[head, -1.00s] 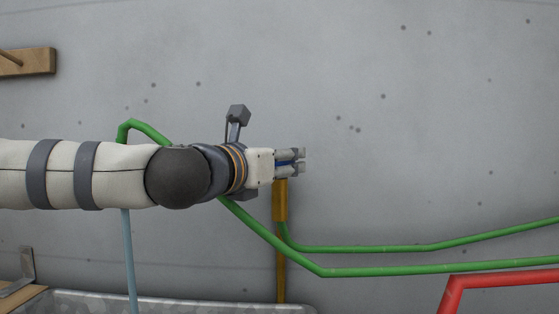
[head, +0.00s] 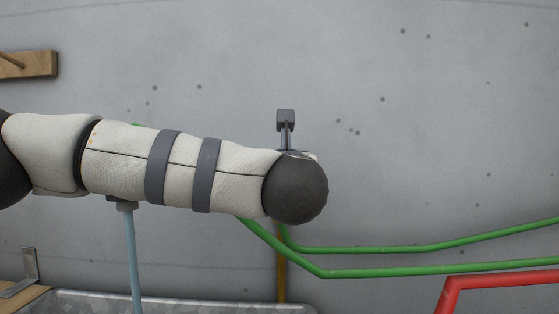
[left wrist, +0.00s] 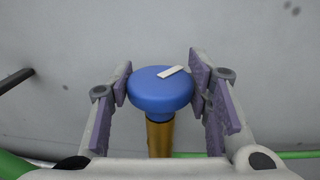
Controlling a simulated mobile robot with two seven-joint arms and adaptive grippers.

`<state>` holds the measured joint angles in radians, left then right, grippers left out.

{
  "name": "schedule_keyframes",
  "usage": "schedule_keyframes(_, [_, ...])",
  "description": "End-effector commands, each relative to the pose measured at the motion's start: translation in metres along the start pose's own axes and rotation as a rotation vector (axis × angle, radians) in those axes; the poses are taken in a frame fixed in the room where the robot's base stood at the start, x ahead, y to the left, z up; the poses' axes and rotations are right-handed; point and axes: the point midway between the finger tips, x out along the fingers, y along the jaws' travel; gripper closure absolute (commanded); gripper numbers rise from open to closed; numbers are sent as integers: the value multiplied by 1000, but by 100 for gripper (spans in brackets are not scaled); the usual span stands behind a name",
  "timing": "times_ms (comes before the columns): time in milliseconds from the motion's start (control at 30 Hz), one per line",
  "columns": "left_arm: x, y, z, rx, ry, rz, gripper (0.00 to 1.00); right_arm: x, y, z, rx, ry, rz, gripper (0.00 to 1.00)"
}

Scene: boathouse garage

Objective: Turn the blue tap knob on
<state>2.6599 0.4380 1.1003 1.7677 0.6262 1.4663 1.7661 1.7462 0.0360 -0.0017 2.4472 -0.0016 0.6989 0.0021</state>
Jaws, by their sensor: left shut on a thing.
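The blue tap knob (left wrist: 161,90) shows in the left wrist view, round, with a white bar mark on its top slanting up to the right. It sits on a brass stem (left wrist: 160,138). My left gripper (left wrist: 160,88) is shut on the knob, one purple-padded finger on each side. In the head view my own arm hides the knob and the fingers. My right gripper is in neither view.
Green pipes (head: 420,248) run along the grey wall, with a red pipe (head: 500,281) at lower right. A pale blue column (head: 131,260) drops below my arm towards a metal trough (head: 190,299). A brass pipe (head: 281,270) stands nearby.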

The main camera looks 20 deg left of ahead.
Motion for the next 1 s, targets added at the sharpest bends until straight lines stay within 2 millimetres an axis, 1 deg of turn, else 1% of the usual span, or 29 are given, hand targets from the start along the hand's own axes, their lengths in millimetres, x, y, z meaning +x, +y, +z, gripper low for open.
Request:
schedule_keyframes(200, [0, -1, 1, 0, -1, 112, 83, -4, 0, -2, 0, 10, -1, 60])
schedule_keyframes(400, [0, 0, 0, 0, 0, 173, 83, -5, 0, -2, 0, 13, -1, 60])
schedule_keyframes(933, [1, 0, 0, 0, 1, 195, 83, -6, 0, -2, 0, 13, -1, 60])
schedule_keyframes(967, [1, 0, 0, 0, 1, 195, 51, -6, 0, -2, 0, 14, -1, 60])
schedule_keyframes(1000, [1, 0, 0, 0, 1, 194, 42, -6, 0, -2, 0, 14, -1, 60])
